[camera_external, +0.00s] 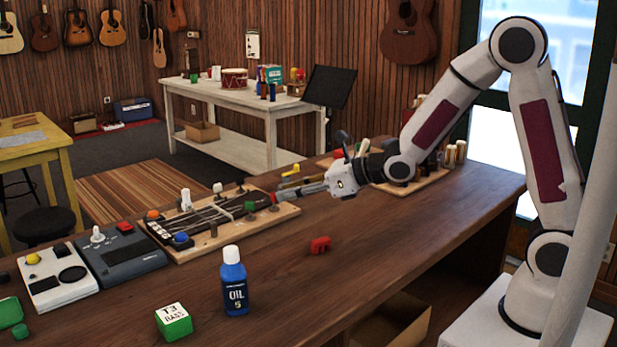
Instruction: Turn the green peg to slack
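The green peg (249,207) stands on the right part of a wooden peg board (218,246), which carries dark strings and several coloured pegs. My gripper (287,194) reaches in from the right, nearly level, with its fingertips near the board's right end. The tips are to the right of the green peg and look apart from it. A small red piece shows at the tips; I cannot tell whether they touch it. The fingers are seen side-on and small, so their opening is unclear. The green peg's turn angle is too small to read.
A blue oil bottle (234,283), a green-and-white block (173,322) and a red piece (320,245) stand in front of the board. Two boxes with knobs, one white (62,287) and one dark (117,263), stand left. The bench's front right is clear.

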